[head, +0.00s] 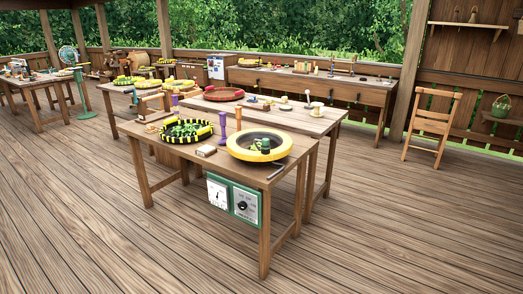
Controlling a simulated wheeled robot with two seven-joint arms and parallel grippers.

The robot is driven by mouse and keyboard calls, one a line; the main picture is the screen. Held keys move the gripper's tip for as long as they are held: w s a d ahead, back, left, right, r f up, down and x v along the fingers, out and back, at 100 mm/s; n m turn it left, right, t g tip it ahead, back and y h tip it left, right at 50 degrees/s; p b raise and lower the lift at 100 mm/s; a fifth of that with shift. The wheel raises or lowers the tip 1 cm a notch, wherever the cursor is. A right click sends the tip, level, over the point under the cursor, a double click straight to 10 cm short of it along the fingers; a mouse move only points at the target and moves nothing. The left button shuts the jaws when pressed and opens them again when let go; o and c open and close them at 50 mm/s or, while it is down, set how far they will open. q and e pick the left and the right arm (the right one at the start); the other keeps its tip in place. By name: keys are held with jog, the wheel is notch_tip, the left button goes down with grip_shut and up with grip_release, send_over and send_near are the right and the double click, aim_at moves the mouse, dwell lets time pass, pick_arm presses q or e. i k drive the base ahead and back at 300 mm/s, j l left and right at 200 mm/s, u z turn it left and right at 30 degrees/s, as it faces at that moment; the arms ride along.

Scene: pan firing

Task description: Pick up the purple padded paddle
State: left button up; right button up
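Another small purple upright object (175,100) shows farther back on the left. They are too small for me to tell which one is the padded paddle. Neither of my grippers is in view.
The nearest table (150,142) carries the round tray (166,133) of green and yellow pieces and the yellow-rimmed pan (236,153). A green dial panel (246,204) hangs at its front. A wooden chair (430,125) stands at right. The foreground floor is clear.

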aim_at(222, 115)
jog(key=i, duration=1.05)
